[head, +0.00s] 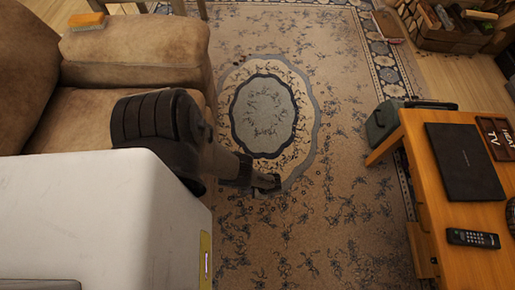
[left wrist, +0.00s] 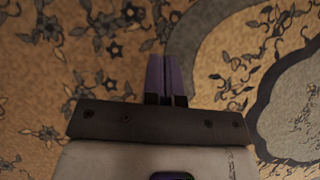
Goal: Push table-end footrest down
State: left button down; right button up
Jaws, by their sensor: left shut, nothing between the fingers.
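My left gripper (head: 266,183) hangs over the patterned rug, near the lower edge of its oval medallion. In the left wrist view the two purple fingers (left wrist: 165,75) are together and empty, with only rug beyond them. No part plainly recognisable as a footrest shows. A dark grey-green box-like object (head: 385,121) stands on the rug at the far end of the wooden table (head: 460,262); I cannot tell whether it is the footrest. The gripper is well to its left and apart from it. My right gripper is out of view.
A brown sofa (head: 140,50) with an orange-topped block (head: 87,21) on its arm stands at left. A laptop (head: 464,162), a remote (head: 472,238) and a lettered sign (head: 495,138) lie on the table. A firewood holder (head: 455,32) is far right. The rug's middle is clear.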

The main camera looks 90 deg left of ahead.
pick_arm(q)
jog(key=w+r, duration=0.1)
jog(key=w, duration=0.5)
jog(key=shift+w+d+r+b, duration=0.25)
jog(key=shift+d+r+b, duration=0.05)
jog(key=shift+d+r, duration=0.05)
jog(key=shift+s, duration=0.25)
jog(key=shift+w, duration=0.2)
